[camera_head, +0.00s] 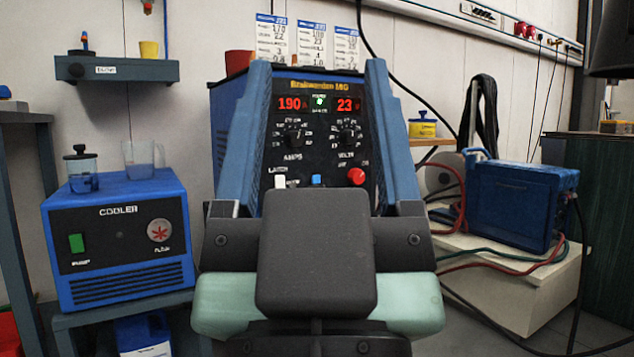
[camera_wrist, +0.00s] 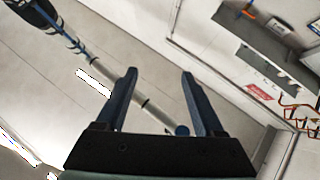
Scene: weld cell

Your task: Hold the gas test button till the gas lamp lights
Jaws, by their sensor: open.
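The welder (camera_head: 230,110) stands facing me in the head view, with red displays reading 190 and 23. Low on its panel are a white switch (camera_head: 280,181), a blue button (camera_head: 316,180) and a red button or knob (camera_head: 356,176). I cannot read which is the gas test button. A small green light (camera_head: 320,100) glows between the displays; I cannot tell whether it is the gas lamp. My gripper (camera_head: 317,65) is open and empty, its blue fingers framing the panel in the picture. Its body hides the panel's lower edge. The wrist view also shows the gripper (camera_wrist: 160,74), without the welder.
A blue cooler (camera_head: 118,240) with a jar (camera_head: 81,170) and a clear jug (camera_head: 143,160) on top stands left. A blue box (camera_head: 515,205) with cables sits on a pale stand (camera_head: 520,285) at right. The wrist view shows a grey wall shelf (camera_wrist: 262,45) and a pole (camera_wrist: 102,70).

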